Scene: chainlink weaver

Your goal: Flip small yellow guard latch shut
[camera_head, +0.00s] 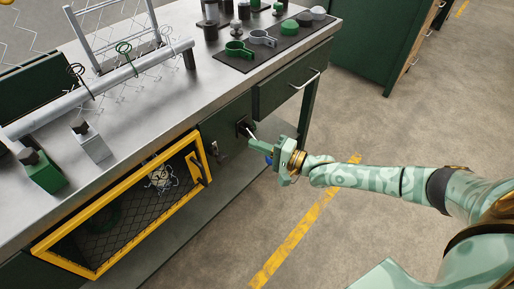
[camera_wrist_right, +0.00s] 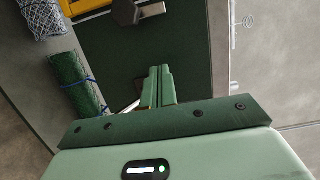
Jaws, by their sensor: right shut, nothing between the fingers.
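The yellow-framed mesh guard (camera_head: 172,210) hangs on the front of the bench, below its top, at the lower left in the head view. A small yellow latch cannot be made out clearly; a small metal fitting (camera_head: 214,149) sits by the guard's upper right corner. My right gripper (camera_head: 252,145) is shut and empty, to the right of the guard and close to a dark knob with a pale lever (camera_head: 244,128). In the right wrist view, the shut fingers (camera_wrist_right: 159,72) point at a dark green panel, with the dark knob (camera_wrist_right: 126,13) beyond and a yellow edge (camera_wrist_right: 84,5). My left gripper is not in view.
The steel bench top (camera_head: 175,105) carries a pipe with wire mesh, clamps and a dark mat (camera_head: 246,64) of parts. A drawer (camera_head: 290,82) is right of the knob. Rolled mesh (camera_wrist_right: 76,82) shows in the wrist view. Open floor lies to the right.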

